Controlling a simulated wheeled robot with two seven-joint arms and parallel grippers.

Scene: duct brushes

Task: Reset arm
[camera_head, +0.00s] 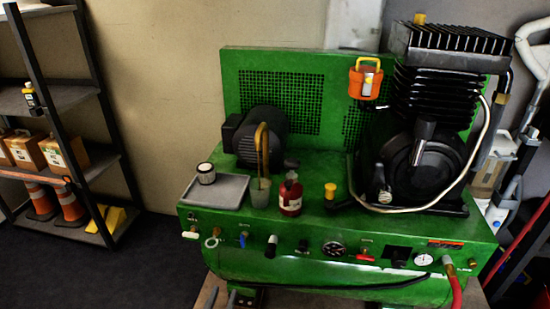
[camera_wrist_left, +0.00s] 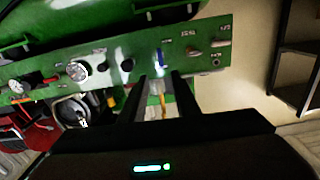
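My left gripper (camera_head: 240,298) barely shows at the bottom edge of the head view, in front of and below the green machine's control panel (camera_head: 315,243). In the left wrist view, the two dark fingers of this gripper (camera_wrist_left: 158,88) stand apart with nothing held between them. The panel (camera_wrist_left: 105,68) lies beyond the fingertips, with a blue switch (camera_wrist_left: 158,58) just past the gap. I cannot tell whether the fingers touch anything. My right gripper is not in view.
On the green machine stand a grey tray (camera_head: 226,194) with a jar (camera_head: 206,174), a cup (camera_head: 260,192) with a hooked brown handle, and a red bottle (camera_head: 290,196). An orange container (camera_head: 365,82) hangs behind. Shelves (camera_head: 65,94) stand left; floor (camera_head: 140,265) between is clear.

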